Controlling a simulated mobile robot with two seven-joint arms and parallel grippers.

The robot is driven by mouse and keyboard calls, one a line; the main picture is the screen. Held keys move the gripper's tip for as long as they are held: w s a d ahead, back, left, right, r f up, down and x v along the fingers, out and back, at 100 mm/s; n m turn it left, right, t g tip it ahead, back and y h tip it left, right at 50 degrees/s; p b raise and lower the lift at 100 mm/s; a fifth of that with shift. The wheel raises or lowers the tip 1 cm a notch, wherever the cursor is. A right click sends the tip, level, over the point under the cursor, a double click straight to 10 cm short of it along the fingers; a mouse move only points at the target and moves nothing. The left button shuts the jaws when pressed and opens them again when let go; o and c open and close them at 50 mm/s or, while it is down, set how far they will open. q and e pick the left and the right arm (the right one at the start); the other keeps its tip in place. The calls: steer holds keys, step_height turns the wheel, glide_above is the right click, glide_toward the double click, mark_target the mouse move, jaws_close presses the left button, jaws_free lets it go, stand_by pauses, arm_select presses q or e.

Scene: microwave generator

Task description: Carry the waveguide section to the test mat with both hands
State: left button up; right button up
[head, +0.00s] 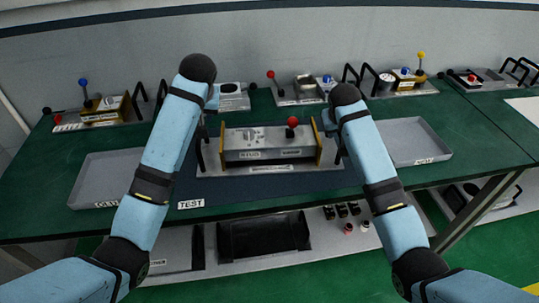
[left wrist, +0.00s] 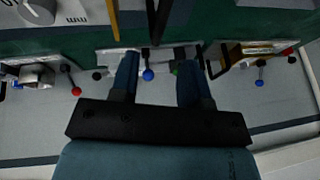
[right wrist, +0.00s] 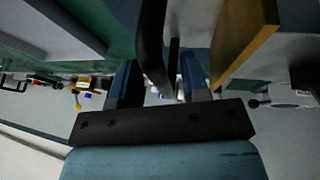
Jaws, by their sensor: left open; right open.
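The waveguide section appears to be the long grey box (head: 268,143) with yellow end plates and a red ball knob, at the middle of the bench. It sits level on a light grey base plate (head: 230,172). The dark blue test mat (head: 250,188), marked TEST, spreads in front of it. A black handle stands at each end. My left gripper (left wrist: 160,58) is open, with a black handle bar (left wrist: 153,18) between or just beyond its fingers. My right gripper (head: 328,125) is open at the right handle, which shows in the right wrist view (right wrist: 150,45). Finger contact cannot be told.
Grey trays flank the mat at left (head: 95,180) and right (head: 418,140). Small units with ball-topped levers line the back, including one at left (head: 100,112) and one at right (head: 405,82). A lower shelf holds a black bin (head: 263,236). The mat's front strip is clear.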

steer(key=shift+r, duration=0.1)
arm_select(q)
steer(key=shift+v, duration=1.25)
arm_select(e)
steer(key=v, duration=1.2)
